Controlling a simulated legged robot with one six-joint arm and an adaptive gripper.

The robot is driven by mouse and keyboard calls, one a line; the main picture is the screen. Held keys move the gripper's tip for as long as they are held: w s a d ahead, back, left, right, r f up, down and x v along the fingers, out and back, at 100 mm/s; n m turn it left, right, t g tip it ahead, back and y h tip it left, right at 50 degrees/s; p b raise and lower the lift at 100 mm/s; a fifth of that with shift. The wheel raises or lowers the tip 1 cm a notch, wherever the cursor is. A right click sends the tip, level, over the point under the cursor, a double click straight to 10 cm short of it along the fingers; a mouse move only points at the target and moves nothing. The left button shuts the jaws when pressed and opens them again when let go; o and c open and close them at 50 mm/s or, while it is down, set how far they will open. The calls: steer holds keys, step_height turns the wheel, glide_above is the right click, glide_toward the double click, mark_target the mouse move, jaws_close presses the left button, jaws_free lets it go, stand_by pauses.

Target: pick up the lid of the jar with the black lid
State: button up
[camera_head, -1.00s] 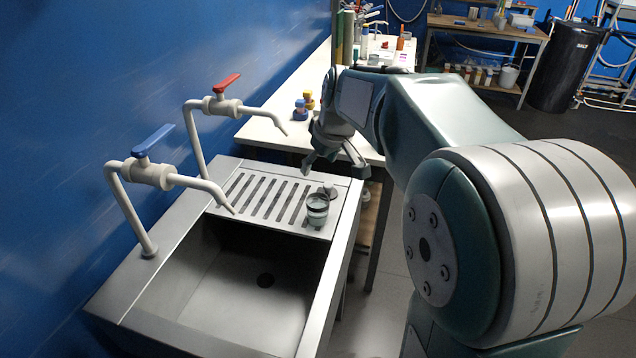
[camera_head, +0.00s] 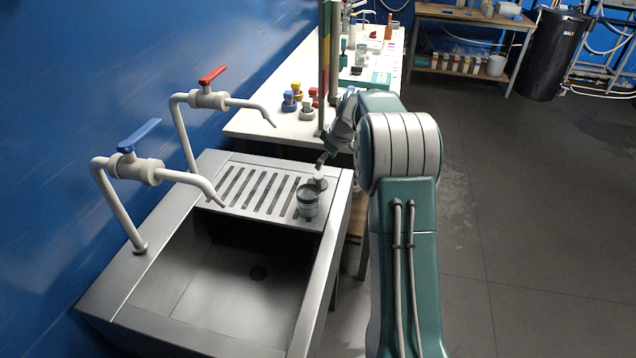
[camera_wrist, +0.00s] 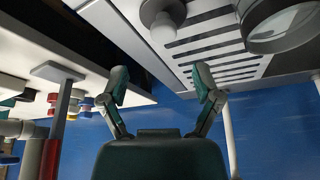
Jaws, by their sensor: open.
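A small glass jar (camera_head: 307,203) stands upright on the slotted drainboard of the sink. It shows at the top right of the wrist view (camera_wrist: 283,27). A small lid with a pale knob (camera_head: 318,183) lies on the drainboard just behind the jar, apart from it. In the head view my gripper (camera_head: 322,161) is just behind and above the lid, partly hidden.
The sink basin (camera_head: 225,280) is in front of the drainboard (camera_head: 235,187). Two pale taps (camera_head: 148,171) stand along its left side. A white bench (camera_head: 262,125) behind holds colored-topped bottles (camera_head: 290,103) and a tall post (camera_head: 325,60). Floor to the right is open.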

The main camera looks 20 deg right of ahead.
mark_target(319, 175)
steer(key=x, duration=0.7)
steer(key=shift+s+a+f, duration=0.1)
steer(key=shift+s+f, duration=0.1)
steer(key=shift+f, duration=0.05)
steer(key=c, duration=1)
